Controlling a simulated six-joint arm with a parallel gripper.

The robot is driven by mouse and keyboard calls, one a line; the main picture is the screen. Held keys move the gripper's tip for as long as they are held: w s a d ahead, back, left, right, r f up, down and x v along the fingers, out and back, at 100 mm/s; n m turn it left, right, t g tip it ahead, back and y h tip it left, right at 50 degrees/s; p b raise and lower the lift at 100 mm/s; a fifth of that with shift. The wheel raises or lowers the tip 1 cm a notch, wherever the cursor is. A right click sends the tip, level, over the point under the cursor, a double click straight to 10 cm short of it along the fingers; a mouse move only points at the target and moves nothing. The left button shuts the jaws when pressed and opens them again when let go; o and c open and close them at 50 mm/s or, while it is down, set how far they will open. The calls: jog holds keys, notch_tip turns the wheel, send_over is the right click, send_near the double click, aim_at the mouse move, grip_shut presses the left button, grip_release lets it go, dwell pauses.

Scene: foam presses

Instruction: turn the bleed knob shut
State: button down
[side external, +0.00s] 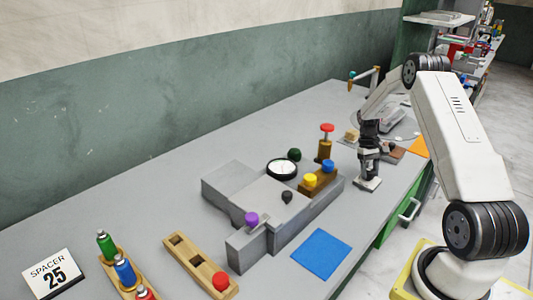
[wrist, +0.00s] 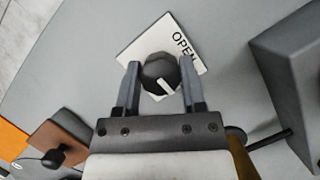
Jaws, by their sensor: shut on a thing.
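The bleed knob (wrist: 158,69) is dark and faceted, with a white pointer mark on its top. It sits on a white plate (wrist: 132,50) lettered OPEN at the upper right in the wrist view. The pointer mark is at the knob's lower side in that view, away from the word OPEN. My gripper (wrist: 160,80) is shut on the knob, one finger on each side. In the side view my gripper (side external: 368,172) points down at the white plate (side external: 371,185); the knob itself is hidden there.
A grey press (side external: 228,180) with a round gauge (side external: 282,168) and coloured knobs stands left of my gripper. A red-topped brass post (side external: 326,142) is close by. A blue mat (side external: 321,253) lies in front. A brown block (wrist: 58,145) is near in the wrist view.

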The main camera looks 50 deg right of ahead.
jog(key=shift+m, duration=0.4)
jog(key=shift+c, duration=0.9)
grip_release()
jog(key=v, duration=0.7)
jog(key=shift+r, duration=0.4)
jog(key=shift+d, duration=0.15)
jog(key=shift+w, duration=0.1)
